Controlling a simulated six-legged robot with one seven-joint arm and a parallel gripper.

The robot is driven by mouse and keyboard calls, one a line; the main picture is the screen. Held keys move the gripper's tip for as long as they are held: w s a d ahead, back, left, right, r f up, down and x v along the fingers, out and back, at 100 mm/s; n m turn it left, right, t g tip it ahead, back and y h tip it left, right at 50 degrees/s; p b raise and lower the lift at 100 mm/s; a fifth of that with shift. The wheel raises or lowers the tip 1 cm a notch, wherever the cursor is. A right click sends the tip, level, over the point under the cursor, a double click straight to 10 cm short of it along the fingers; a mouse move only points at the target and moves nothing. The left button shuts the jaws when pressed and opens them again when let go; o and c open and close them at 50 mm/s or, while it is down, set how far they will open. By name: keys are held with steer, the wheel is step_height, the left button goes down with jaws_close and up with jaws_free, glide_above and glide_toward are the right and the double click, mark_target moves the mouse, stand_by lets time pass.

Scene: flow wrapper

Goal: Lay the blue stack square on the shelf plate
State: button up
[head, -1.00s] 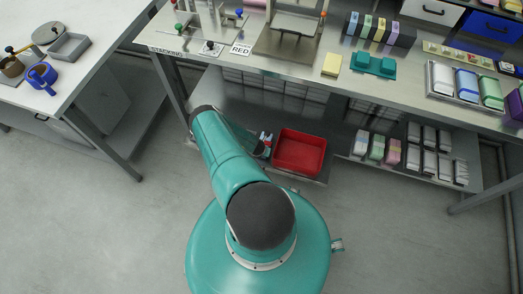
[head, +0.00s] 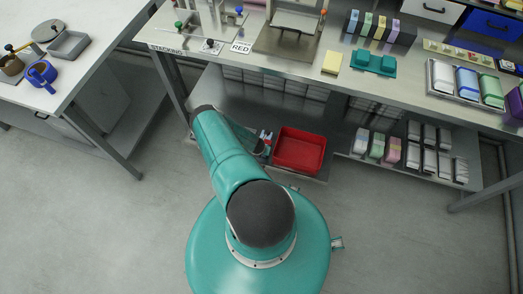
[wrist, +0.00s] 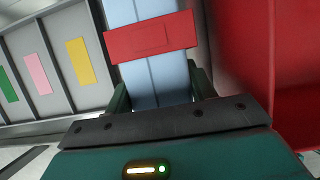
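In the wrist view the blue stack (wrist: 158,80), pale blue with a red band (wrist: 152,37) across it, stands between the two dark green fingers of my gripper (wrist: 160,92). The fingers lie close against both its sides, and it reaches beyond the top of the picture. In the head view my gripper (head: 258,147) is low at the bench front, left of the red bin, partly hidden by my arm. A small bit of the stack (head: 267,136) shows there. The lower shelf (head: 240,112) under the bench is partly covered; I cannot tell which part is the shelf plate.
The red bin (head: 299,150) is close on the right, also in the wrist view (wrist: 285,70). Grey slots with green, pink and yellow labels (wrist: 78,62) are on the left. Coloured and white stacks (head: 376,146) stand on the lower shelf at right. The bench top (head: 290,68) is above.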

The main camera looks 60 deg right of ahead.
steer(key=o, duration=0.4)
steer(key=shift+o, duration=0.2)
steer(key=w+v, duration=0.1)
steer(key=v, duration=1.2)
steer(key=shift+s+r, duration=0.45)
